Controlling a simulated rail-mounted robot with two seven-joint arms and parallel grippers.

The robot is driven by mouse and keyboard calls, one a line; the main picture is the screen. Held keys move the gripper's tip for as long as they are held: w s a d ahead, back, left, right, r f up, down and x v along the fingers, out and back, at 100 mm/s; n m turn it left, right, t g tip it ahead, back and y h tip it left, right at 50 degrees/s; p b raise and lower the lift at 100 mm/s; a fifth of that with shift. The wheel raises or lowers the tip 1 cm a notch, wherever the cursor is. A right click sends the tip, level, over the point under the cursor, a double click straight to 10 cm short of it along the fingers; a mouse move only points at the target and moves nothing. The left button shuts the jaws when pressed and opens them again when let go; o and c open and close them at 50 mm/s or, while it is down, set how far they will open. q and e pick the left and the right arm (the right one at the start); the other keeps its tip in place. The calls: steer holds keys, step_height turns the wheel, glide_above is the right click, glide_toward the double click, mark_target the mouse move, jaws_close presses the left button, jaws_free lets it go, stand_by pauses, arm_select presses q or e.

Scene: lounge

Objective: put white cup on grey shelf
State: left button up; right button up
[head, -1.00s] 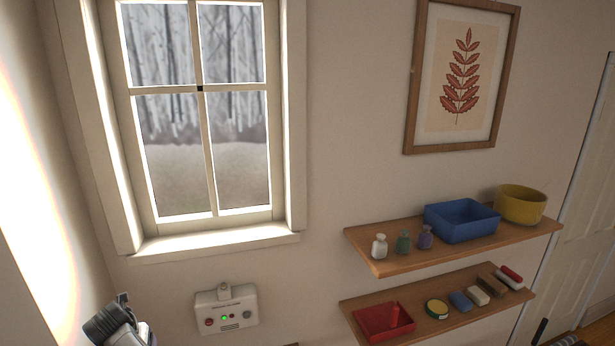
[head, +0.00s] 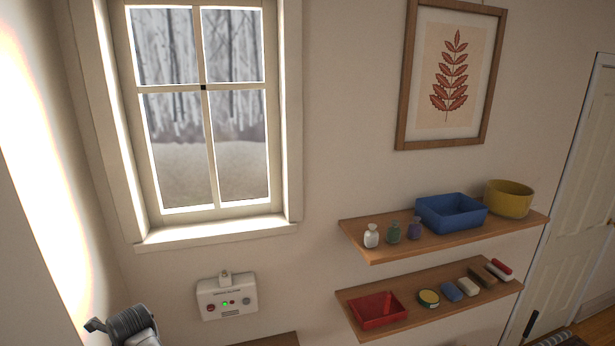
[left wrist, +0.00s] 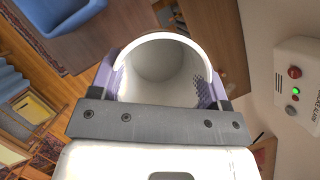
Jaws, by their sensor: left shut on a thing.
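My left gripper (left wrist: 162,90) is shut on a white cup (left wrist: 165,70) in the left wrist view. The cup's round open mouth faces the camera, with one purple-padded finger against each side of it. In the head view only part of my left arm shows at the bottom left, and the cup is out of sight. No grey shelf can be made out. Two wooden-brown wall shelves show in the head view, the upper shelf (head: 380,252) and the lower shelf (head: 375,332). My right gripper is in neither view.
The upper shelf holds small bottles (head: 394,233), a blue bin (head: 452,212) and a yellow bowl (head: 508,199). The lower shelf holds a red tray (head: 378,311) and several small items. A white wall box (head: 227,297) hangs below the window. A blue container (left wrist: 62,20) shows in the wrist view.

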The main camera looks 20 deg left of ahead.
arm_select(q)
steer(key=s+d+r+n+g+h+b, duration=0.1)
steer(key=s+d+r+n+h+b, duration=0.15)
steer(key=s+n, duration=0.55)
steer(key=s+d+r+n+g+h+b, duration=0.2)
steer(key=s+r+n, duration=0.1)
steer(key=s+n, duration=0.4)
steer(key=s+d+r+n+g+h+b, duration=0.1)
steer(key=s+d+r+n+h+b, duration=0.15)
steer(key=s+n, duration=0.55)
steer(key=s+d+f+n+b, duration=0.1)
steer(key=f+b, duration=0.5)
steer(key=b, duration=0.7)
steer(key=s+d+f+n+b, duration=0.1)
steer(key=d+f+b, duration=0.3)
steer(key=b, duration=1)
step_height(320, 180, down, 2)
steer(key=shift+s+d+f+n+t, duration=0.2)
steer(key=shift+s+n+t, duration=0.1)
steer(key=shift+n, duration=0.3)
steer(key=shift+s, duration=0.1)
